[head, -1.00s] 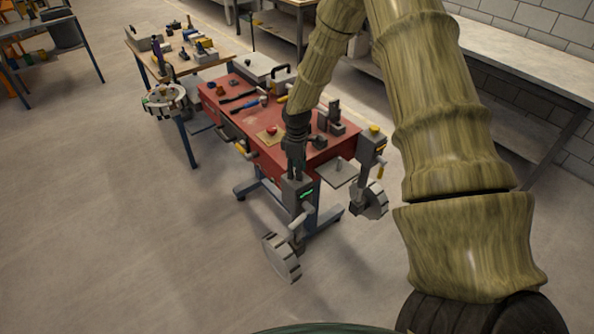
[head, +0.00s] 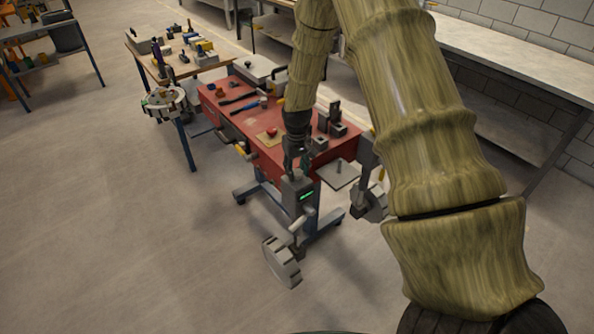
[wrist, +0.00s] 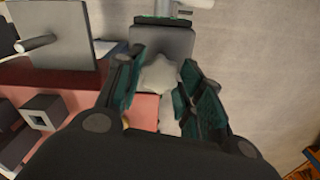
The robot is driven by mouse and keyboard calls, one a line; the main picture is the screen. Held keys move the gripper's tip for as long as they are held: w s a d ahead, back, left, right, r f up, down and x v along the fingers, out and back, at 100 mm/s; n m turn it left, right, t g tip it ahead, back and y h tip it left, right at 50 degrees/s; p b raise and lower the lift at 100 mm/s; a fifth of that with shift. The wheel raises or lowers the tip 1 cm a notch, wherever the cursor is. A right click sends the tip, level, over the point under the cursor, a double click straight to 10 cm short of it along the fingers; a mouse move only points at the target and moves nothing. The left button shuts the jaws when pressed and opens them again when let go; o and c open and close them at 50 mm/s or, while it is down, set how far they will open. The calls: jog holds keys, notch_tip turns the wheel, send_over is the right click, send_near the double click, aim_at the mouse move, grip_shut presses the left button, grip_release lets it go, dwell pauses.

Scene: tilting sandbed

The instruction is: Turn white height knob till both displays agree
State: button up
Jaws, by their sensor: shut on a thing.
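My gripper (head: 296,168) reaches down to the top of the near grey post (head: 298,193) at the front corner of the red table. In the wrist view, a white lobed knob (wrist: 160,74) sits between the two fingers of my gripper (wrist: 163,82), which are closed on it. In the head view the knob is hidden by my gripper. A green lit display (head: 306,195) shows on the near post; its digits are too small to read. The other post (head: 367,152), at the right corner, is mostly behind my arm, and no display on it can be seen.
The red table (head: 240,118) carries tools, blocks and a red button. A wooden table (head: 165,72) stands behind left. The floor at front left is clear.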

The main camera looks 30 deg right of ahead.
aim_at(297, 171)
jog(key=shift+w+d+m, duration=0.1)
jog(key=shift+m, duration=0.8)
jog(key=shift+r, duration=0.1)
jog(key=o, duration=1)
notch_tip(297, 171, up, 12)
jog(key=shift+f, duration=0.1)
